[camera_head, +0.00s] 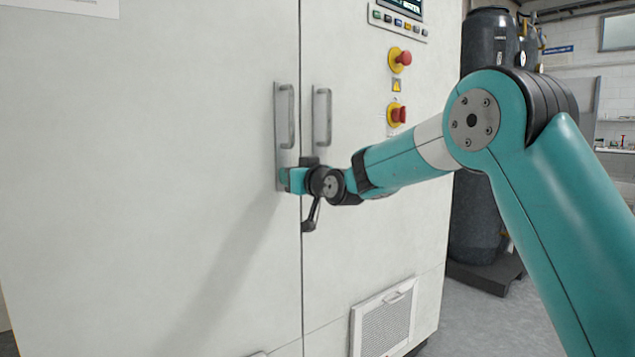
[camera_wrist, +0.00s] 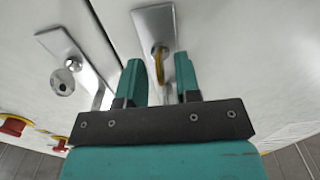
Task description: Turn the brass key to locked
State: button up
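The brass key (camera_wrist: 159,66) shows in the wrist view, sticking out of a metal lock plate (camera_wrist: 153,22) on a white cabinet door. My gripper (camera_wrist: 158,66) is open, with its two teal fingers on either side of the key and a visible gap on each side. In the head view, my gripper (camera_head: 293,180) is at the lower end of the left door's handle plate (camera_head: 283,150). The gripper and wrist hide the key there. I cannot tell the key's exact turn angle.
A second plate with a round lock (camera_wrist: 63,82) sits to the left in the wrist view. The right door has a handle (camera_head: 322,115), red knobs on yellow rings (camera_head: 401,58), and a vent (camera_head: 385,322). Dark cylinders (camera_head: 488,45) stand right of the cabinet.

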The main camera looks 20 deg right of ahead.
jog(key=b+v, duration=0.1)
jog(key=v, duration=1.5)
jog(key=s+a+f+n+g+y, duration=0.2)
jog(key=s+a+f+g, duration=0.6)
jog(key=s+a, duration=0.3)
jog(key=s+f+g+h, duration=0.1)
jog(key=s+f+g, duration=0.2)
jog(key=s, duration=0.4)
jog(key=s+f+n+g+h, duration=0.1)
jog(key=s+f+g, duration=0.2)
jog(key=s, duration=0.5)
jog(key=s+f+g+h, duration=0.1)
jog(key=s+f+g, duration=0.2)
jog(key=s, duration=0.4)
notch_tip(320, 180, up, 24)
jog(key=d+p, duration=0.1)
jog(key=p, duration=2.3)
jog(key=shift+s+r, duration=0.2)
jog(key=shift+s, duration=0.05)
